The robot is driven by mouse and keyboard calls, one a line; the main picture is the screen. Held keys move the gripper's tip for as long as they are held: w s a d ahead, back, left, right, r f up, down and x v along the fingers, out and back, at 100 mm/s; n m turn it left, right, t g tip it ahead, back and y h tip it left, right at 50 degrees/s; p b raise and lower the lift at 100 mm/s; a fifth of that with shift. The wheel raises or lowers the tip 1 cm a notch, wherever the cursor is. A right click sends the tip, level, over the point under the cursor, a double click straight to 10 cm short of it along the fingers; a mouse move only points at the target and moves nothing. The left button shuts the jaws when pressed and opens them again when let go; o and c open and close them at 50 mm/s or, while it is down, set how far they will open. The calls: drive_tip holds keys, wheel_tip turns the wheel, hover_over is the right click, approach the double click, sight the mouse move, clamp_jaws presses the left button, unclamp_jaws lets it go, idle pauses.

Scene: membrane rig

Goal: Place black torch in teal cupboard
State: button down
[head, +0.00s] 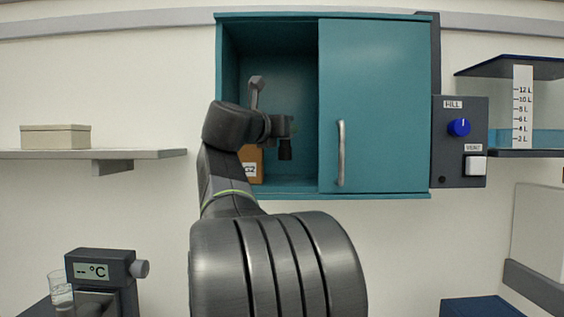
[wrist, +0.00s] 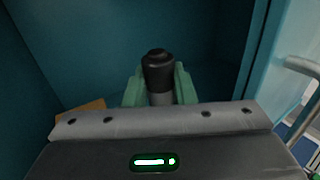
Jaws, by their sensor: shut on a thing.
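The teal cupboard (head: 374,90) hangs on the wall; its left half is open and a sliding door with a grey handle covers the right half. My gripper (wrist: 158,90) is inside the open left half, with its green fingers shut on the black torch (wrist: 157,68). In the head view the torch (head: 285,150) hangs below my gripper (head: 284,127), above the cupboard floor. My wrist hides part of the opening. In the wrist view the teal walls (wrist: 210,35) surround the torch.
A brown box (head: 250,160) stands in the cupboard at the lower left, partly behind my arm. The door handle (head: 341,153) is to the right of my gripper. A control box (head: 460,142) adjoins the cupboard's right side. A shelf (head: 150,154) with a pale box is at left.

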sight(281, 152)
drive_tip(key=shift+f+b, duration=0.4)
drive_tip(key=shift+f, duration=2.35)
drive_tip(key=shift+f, duration=0.15)
drive_tip(key=c, duration=1.2)
unclamp_jaws()
drive_tip(key=b+v, duration=0.2)
drive_tip(key=v, duration=1)
